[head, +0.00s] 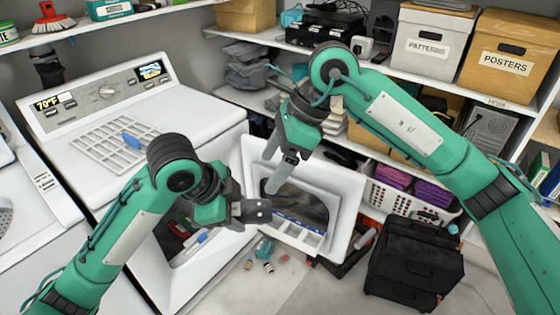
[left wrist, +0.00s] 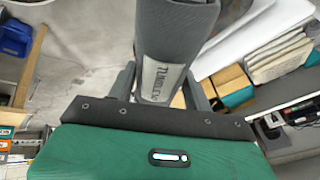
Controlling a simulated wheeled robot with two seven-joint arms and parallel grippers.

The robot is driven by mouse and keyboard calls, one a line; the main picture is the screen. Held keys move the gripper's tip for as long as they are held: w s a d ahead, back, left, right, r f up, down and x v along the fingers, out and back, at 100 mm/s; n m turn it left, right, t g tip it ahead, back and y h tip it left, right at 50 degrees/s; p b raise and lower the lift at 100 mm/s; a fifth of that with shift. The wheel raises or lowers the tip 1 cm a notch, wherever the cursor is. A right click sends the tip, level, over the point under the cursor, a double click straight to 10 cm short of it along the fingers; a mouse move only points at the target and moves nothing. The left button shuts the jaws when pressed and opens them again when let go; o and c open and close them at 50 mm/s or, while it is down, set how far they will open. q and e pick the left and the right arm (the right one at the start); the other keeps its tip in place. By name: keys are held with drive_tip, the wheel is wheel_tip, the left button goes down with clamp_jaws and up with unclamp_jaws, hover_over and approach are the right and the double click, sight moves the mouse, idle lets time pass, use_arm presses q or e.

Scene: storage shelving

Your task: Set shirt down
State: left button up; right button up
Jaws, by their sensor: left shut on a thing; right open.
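My left gripper (head: 258,210) is in front of the open dryer door in the head view. In the left wrist view, a dark grey, rolled, cloth-like thing (left wrist: 172,35) with a pale lettered label stands between its fingers; it is held and looks like the shirt, though its full shape is cut off. I cannot make this shirt out in the head view. My right gripper (head: 279,166) is above and right of the left one, over the door's upper part, open with nothing seen in it.
The white dryer (head: 205,105) has its door (head: 348,200) swung open. A black case (head: 410,265) and small items are on the floor.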

sight(260, 201)
drive_tip(key=shift+t+h, duration=0.4)
drive_tip(key=shift+h, duration=0.1)
drive_tip(key=x, duration=0.7)
drive_tip(key=d+x, duration=0.1)
drive_tip(key=x, duration=0.3)
drive_tip(key=shift+s+a+f, duration=0.1)
drive_tip(key=shift+s+f, duration=0.05)
drive_tip(key=shift+f, duration=0.3)
drive_tip(key=c, duration=1.1)
use_arm(q)
drive_tip(key=o, duration=1.2)
use_arm(e)
drive_tip(key=shift+c, duration=0.2)
use_arm(q)
drive_tip(key=shift+o, duration=0.2)
drive_tip(key=shift+r, duration=0.1)
